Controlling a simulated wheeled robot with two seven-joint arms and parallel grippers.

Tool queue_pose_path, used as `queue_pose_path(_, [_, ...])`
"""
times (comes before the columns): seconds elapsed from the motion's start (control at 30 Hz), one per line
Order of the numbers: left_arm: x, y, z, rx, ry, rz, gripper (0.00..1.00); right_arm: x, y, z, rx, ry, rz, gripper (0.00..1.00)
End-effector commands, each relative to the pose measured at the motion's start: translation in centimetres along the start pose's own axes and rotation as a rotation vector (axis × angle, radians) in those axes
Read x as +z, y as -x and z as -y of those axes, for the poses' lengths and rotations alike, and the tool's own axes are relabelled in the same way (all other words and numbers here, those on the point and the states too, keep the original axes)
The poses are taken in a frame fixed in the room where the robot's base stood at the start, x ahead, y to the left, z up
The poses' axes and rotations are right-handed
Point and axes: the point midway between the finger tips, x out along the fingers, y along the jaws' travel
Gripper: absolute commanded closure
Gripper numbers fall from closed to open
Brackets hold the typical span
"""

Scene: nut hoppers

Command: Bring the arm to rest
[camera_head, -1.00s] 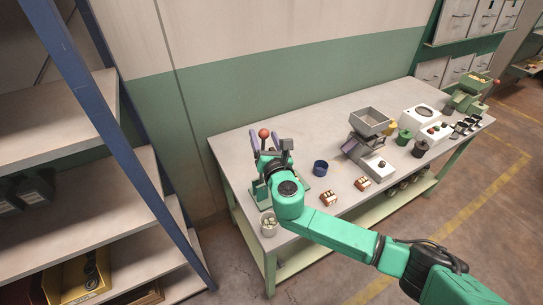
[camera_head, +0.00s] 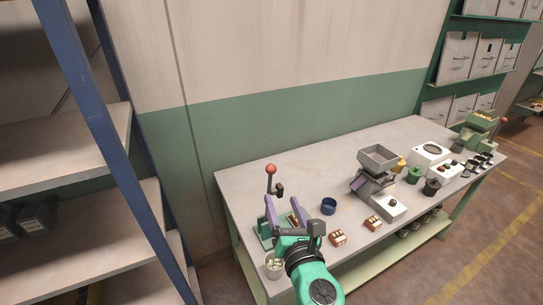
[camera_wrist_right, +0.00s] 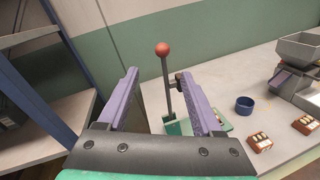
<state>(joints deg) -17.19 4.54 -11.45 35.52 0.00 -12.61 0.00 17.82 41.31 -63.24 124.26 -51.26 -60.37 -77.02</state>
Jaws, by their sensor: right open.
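My right gripper (camera_head: 283,202) is open and empty over the left end of the workbench (camera_head: 235,190). Its two purple fingers also show in the wrist view (camera_wrist_right: 157,76), spread apart with nothing gripped. Beyond them stands a green hand press (camera_head: 262,232) with an upright lever and red ball knob (camera_head: 271,169). In the wrist view the red knob (camera_wrist_right: 162,49) shows between and beyond the fingers, apart from them. The gripper and wrist hide part of the press base. My left gripper is not in view.
A cup of pale pieces (camera_head: 274,266) stands at the bench's front left corner. A blue bowl (camera_head: 328,206), two small brown trays (camera_head: 338,238) and a grey hopper (camera_head: 378,158) stand to the right. A blue-posted shelf (camera_head: 95,130) rises at left.

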Motion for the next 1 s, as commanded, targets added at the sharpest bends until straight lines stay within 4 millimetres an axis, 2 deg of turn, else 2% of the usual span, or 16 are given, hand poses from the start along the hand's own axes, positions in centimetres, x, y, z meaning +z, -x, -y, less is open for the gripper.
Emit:
queue_pose_path(0.07, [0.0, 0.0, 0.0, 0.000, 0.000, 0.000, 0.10, -0.1, 0.0, 0.3, -0.021, -0.062, -0.013, 0.33])
queue_pose_path(0.13, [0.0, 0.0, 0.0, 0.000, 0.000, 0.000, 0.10, -0.4, 0.1, 1.7, -0.098, -0.273, -0.052, 0.33])
queue_pose_path(0.17, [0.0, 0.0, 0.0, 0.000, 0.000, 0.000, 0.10, -0.8, 0.2, 2.8, -0.156, -0.412, -0.076, 0.33])
queue_pose_path(0.23, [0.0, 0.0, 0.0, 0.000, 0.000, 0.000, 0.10, -2.6, 1.0, 6.3, -0.347, -0.813, -0.127, 0.33])
queue_pose_path(0.3, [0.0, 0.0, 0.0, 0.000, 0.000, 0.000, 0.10, -5.2, 2.9, 10.2, -0.578, -1.210, -0.146, 0.33])
queue_pose_path(0.33, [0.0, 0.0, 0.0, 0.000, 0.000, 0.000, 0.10, -6.3, 3.9, 11.5, -0.669, -1.350, -0.141, 0.33])
queue_pose_path(0.4, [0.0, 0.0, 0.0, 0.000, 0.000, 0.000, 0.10, -8.6, 6.2, 14.0, -0.862, -1.611, -0.113, 0.33])
queue_pose_path(0.5, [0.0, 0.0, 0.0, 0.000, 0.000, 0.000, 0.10, -11.4, 9.7, 16.7, -1.107, -1.889, -0.039, 0.33])
queue_pose_path(0.6, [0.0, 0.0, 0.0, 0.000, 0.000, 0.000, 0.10, -13.7, 13.3, 18.5, -1.331, -2.100, 0.062, 0.33])
queue_pose_path(0.73, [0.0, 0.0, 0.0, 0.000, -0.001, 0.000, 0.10, -16.0, 18.2, 20.2, -1.607, -2.308, 0.240, 0.33])
queue_pose_path(0.77, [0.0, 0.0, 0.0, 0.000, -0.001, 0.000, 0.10, -16.8, 18.8, 20.5, -1.653, -2.333, 0.273, 0.33])
queue_pose_path(0.83, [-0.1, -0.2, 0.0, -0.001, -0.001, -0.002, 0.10, -19.6, 17.7, 21.4, -1.654, -2.311, 0.259, 0.33])
queue_pose_path(1.0, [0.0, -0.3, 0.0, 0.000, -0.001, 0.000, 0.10, -26.2, 16.9, 23.4, -1.686, -2.284, 0.255, 0.33])
